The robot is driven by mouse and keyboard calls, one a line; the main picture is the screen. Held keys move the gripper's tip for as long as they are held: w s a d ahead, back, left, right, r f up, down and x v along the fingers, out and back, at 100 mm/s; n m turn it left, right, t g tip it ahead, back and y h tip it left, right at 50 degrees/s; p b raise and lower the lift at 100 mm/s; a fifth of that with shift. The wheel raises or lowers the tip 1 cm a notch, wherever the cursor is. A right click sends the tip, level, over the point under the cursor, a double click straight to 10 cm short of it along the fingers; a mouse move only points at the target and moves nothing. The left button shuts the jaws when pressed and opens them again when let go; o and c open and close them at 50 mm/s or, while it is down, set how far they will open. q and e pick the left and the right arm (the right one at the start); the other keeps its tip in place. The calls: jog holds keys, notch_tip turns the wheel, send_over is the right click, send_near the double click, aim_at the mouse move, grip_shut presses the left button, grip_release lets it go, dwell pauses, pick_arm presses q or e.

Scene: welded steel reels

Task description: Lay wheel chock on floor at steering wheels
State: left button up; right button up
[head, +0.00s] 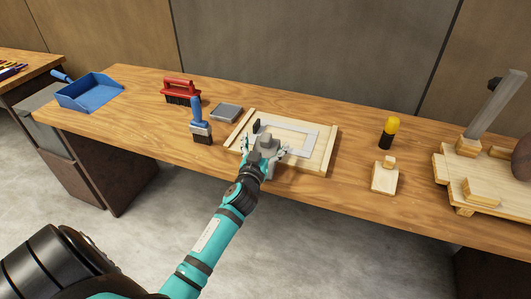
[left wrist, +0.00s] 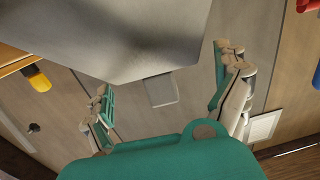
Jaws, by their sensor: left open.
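My left gripper (head: 266,151) is over the front of a shallow wooden tray on the bench, with its fingers apart. A grey block (head: 267,143) shows between the fingertips; I cannot tell whether they touch it. In the left wrist view the fingers (left wrist: 168,95) are spread wide, and a large grey flat-faced body (left wrist: 120,35) fills the upper part, close to the camera. I cannot tell if this grey piece is the wheel chock. No steering wheels show. My right gripper is not in view.
The wooden tray (head: 325,158) holds a pale flat frame. Grey floor (head: 200,200) in front is clear.

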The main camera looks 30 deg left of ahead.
pick_arm(q)
jog(key=shift+c, duration=0.8)
jog(key=shift+r, duration=0.1)
jog(key=c, duration=1.3)
